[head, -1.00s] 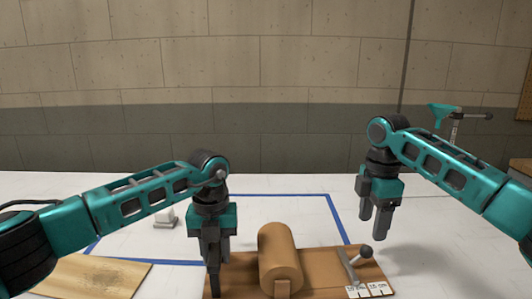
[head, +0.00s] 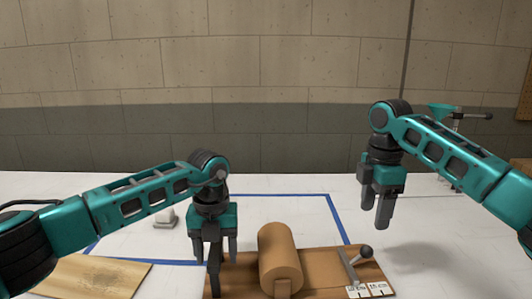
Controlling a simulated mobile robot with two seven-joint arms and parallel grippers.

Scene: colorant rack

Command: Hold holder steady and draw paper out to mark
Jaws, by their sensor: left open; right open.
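The holder is a brown wooden board (head: 243,262) at the bottom middle of the head view. It bears a roll of brown paper (head: 280,258), and a flat stretch of paper (head: 319,267) lies to the roll's right. A metal bar with a dark round knob (head: 366,251) crosses the paper's right end. White marks (head: 367,291) sit at the board's front right. My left gripper (head: 221,270) is open at the board's left part, left of the roll; whether it touches the board is unclear. My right gripper (head: 376,210) is open and empty, above and right of the knob.
Blue tape (head: 332,212) outlines an area on the white table (head: 440,225). A light wooden board (head: 92,277) lies at the front left. A small white object (head: 165,219) stands behind my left arm. The table right of the holder is clear.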

